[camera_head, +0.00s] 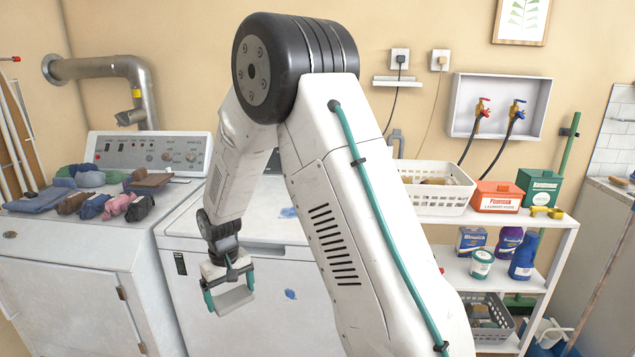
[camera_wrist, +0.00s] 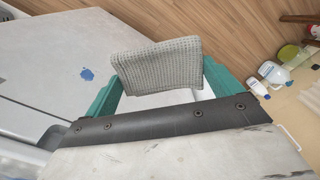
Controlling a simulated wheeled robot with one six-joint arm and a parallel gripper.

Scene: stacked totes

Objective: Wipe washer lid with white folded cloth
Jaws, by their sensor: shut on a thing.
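My gripper (camera_head: 230,290) is shut on a white folded cloth (camera_head: 234,302), held in front of the washer's front face in the head view. In the wrist view the cloth (camera_wrist: 157,63) shows a waffle weave and sits between the two green fingers of my gripper (camera_wrist: 160,85). The washer lid (camera_head: 262,217) is white and lies shut, partly hidden behind my arm. A blue smear (camera_head: 288,212) is on the lid, and another blue spot (camera_head: 290,294) shows on the front face. The wrist view also shows a blue spot (camera_wrist: 87,74) on a white washer surface.
A dryer (camera_head: 75,265) at left bears several folded clothes (camera_head: 90,205). At right a shelf (camera_head: 505,270) holds a white basket (camera_head: 437,190), an orange box (camera_head: 497,197), a green box (camera_head: 540,187) and several bottles. Wooden floor (camera_wrist: 100,20) shows in the wrist view.

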